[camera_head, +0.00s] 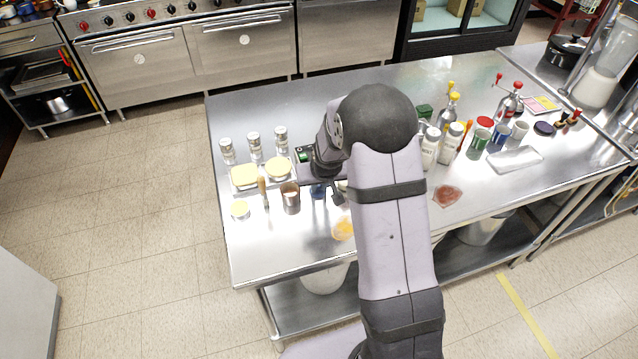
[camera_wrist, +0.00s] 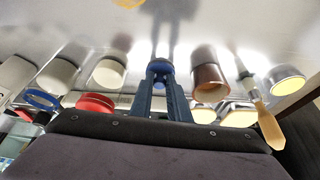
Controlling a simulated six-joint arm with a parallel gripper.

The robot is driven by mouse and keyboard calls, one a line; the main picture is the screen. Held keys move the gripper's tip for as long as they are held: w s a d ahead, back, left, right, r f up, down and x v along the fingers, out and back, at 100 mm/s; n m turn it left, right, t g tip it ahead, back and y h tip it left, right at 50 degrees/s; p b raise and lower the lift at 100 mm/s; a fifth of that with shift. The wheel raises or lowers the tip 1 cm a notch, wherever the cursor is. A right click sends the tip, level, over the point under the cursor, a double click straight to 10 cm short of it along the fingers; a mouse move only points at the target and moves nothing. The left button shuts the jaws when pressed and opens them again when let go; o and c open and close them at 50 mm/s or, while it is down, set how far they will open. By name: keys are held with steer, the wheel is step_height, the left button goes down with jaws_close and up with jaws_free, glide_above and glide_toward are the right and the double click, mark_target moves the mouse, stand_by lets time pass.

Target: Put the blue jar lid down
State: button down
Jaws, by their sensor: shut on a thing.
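My gripper (camera_wrist: 160,82) points at the steel table, its two blue-grey fingers closed on the blue jar lid (camera_wrist: 158,68), which shows as a small round blue piece between the fingertips. In the head view my gripper (camera_head: 328,194) is over the front part of the table, right of a brown cup (camera_head: 290,199). The lid (camera_head: 318,191) shows there as a small dark-blue patch, partly hidden by my gripper. I cannot tell whether it touches the table.
The brown cup (camera_wrist: 208,75) is close on the right in the wrist view, with a wooden-handled tool (camera_wrist: 266,124) beyond it. Pale jars (camera_wrist: 110,73), a red round thing (camera_wrist: 95,104) and a blue ring (camera_wrist: 42,100) are left. Steel near the fingertips is bare.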

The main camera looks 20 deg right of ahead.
steer(key=shift+f, duration=0.15)
steer(key=shift+f, duration=0.1)
steer(key=c, duration=1.7)
jaws_free()
steer(key=shift+s+r, duration=0.15)
steer(key=shift+r, duration=0.6)
steer(key=d+b+v, duration=0.1)
steer(key=b+v, duration=0.1)
steer(key=v, duration=0.9)
steer(key=s+a+f+g, duration=0.1)
steer(key=s+a, duration=0.1)
steer(key=s, duration=0.6)
steer(key=s+a+f+g, duration=0.1)
steer(key=s+f+g, duration=0.1)
steer(key=s, duration=0.5)
steer(key=s+a+f+n+g, duration=0.1)
steer(key=s+a+f+g, duration=0.1)
steer(key=s, duration=0.6)
steer(key=shift+s+a+y, duration=0.3)
steer(key=shift+s+a, duration=0.05)
